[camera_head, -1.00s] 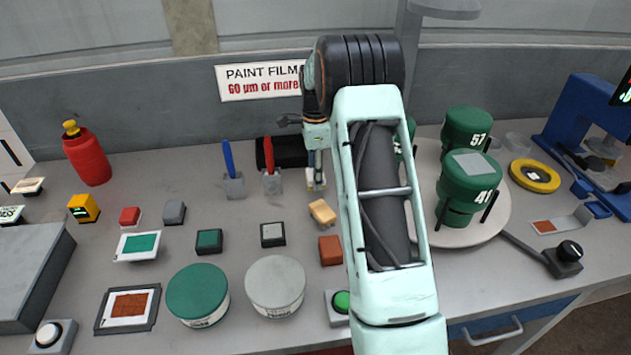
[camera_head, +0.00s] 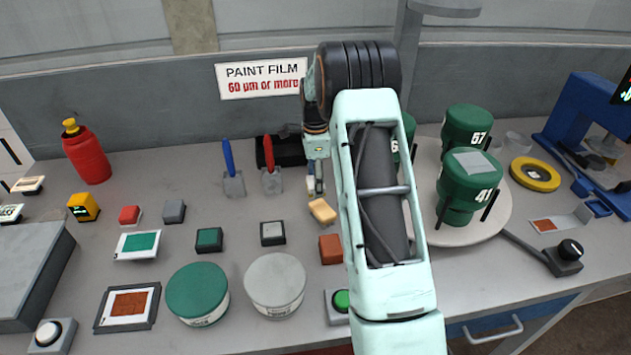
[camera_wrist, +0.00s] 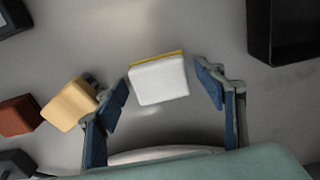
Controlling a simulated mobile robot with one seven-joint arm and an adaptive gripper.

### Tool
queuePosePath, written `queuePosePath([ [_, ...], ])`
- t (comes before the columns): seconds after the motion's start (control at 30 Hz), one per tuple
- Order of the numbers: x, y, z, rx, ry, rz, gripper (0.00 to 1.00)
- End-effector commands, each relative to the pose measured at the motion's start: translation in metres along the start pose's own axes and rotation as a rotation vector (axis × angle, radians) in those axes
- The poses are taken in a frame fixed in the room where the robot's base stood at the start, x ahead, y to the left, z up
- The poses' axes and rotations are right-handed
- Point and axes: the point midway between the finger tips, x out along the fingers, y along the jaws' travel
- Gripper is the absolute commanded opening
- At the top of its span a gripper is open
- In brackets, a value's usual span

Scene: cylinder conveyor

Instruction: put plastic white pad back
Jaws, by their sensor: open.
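The white pad (camera_wrist: 160,82), a small block with a thin yellow edge along its far side, lies on the grey bench in the wrist view. My gripper (camera_wrist: 163,86) is open, with one blue-lined finger on each side of the pad. There is a visible gap on both sides, and the pad looks not gripped. In the head view my gripper (camera_head: 317,182) points down behind the tan block, and it mostly hides the pad there.
A tan block (camera_head: 322,211) sits close beside the left finger in the wrist view (camera_wrist: 70,104). A red-brown block (camera_head: 331,249) is nearer the front. A black tray (camera_wrist: 285,30), two scrapers (camera_head: 232,185) and the round turntable (camera_head: 460,234) with green cans surround this spot.

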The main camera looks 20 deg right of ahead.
Motion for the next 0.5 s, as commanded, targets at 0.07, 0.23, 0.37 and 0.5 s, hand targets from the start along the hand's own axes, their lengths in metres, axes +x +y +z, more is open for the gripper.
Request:
queuePosePath([
  [0.07, -0.004, 0.0, 0.0, 0.0, 0.0, -0.001, 0.64],
  [0.23, -0.026, -0.001, 0.0, -0.001, 0.001, -0.005, 0.64],
  [0.37, -0.055, -0.002, 0.0, 0.0, 0.0, -0.006, 0.64],
  [0.5, -0.085, -0.001, 0.0, 0.001, 0.0, -0.005, 0.64],
])
